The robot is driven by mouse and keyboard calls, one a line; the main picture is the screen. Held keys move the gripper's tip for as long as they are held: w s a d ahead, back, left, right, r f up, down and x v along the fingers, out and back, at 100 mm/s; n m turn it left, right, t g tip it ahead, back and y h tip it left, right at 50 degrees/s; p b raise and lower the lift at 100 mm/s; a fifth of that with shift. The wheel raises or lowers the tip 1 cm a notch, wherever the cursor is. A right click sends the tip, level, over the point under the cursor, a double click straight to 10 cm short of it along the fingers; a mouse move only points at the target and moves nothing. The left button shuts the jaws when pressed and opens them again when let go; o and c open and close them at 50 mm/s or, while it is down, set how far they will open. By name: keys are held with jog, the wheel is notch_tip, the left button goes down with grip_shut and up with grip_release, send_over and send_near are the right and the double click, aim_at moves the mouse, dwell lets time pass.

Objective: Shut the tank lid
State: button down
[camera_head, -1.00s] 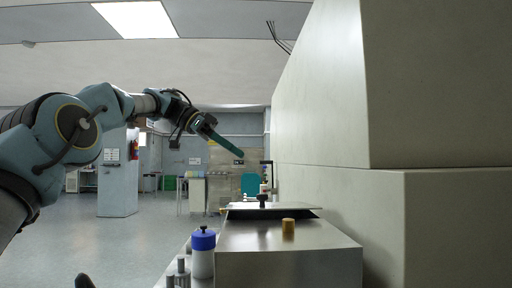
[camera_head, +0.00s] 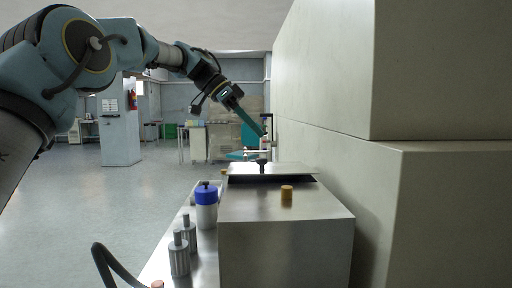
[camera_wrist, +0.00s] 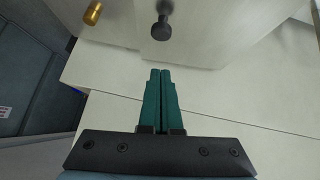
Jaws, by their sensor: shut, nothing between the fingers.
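The tank (camera_head: 285,235) is a steel box at the lower middle of the head view. Its flat metal lid (camera_head: 295,169) is at the far part of the top, raised, with a dark gap under its near edge. A black knob (camera_head: 262,164) stands on the lid; it also shows at the top of the wrist view (camera_wrist: 161,29). My gripper (camera_head: 264,134) is shut and empty, its long green fingers pointing down toward the lid, apart from the knob. The wrist view shows the two fingers (camera_wrist: 160,72) together, below the knob in the picture.
A brass-coloured peg (camera_head: 286,192) stands on the tank top. A blue-capped white bottle (camera_head: 206,208) and grey metal cylinders (camera_head: 179,256) stand left of the tank. A large pale machine housing (camera_head: 440,210) closes off the right side. Open floor (camera_head: 95,215) lies left.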

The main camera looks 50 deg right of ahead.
send_over(256, 171)
jog(key=w+d, duration=0.1)
jog(key=shift+d+f, duration=0.1)
jog(key=shift+f, duration=2.1)
jog(key=f+b, duration=0.1)
jog(key=b, duration=0.2)
jog(key=shift+s+a+f+h+b, duration=0.2)
jog(key=shift+f+h+b, duration=0.1)
jog(key=shift+f+b, duration=0.1)
jog(key=b, duration=0.2)
jog(key=shift+s+a+f+m+t+b, duration=0.1)
jog(key=shift+a+f+m+t+b, duration=0.1)
jog(key=shift+f+m+t+b, duration=0.15)
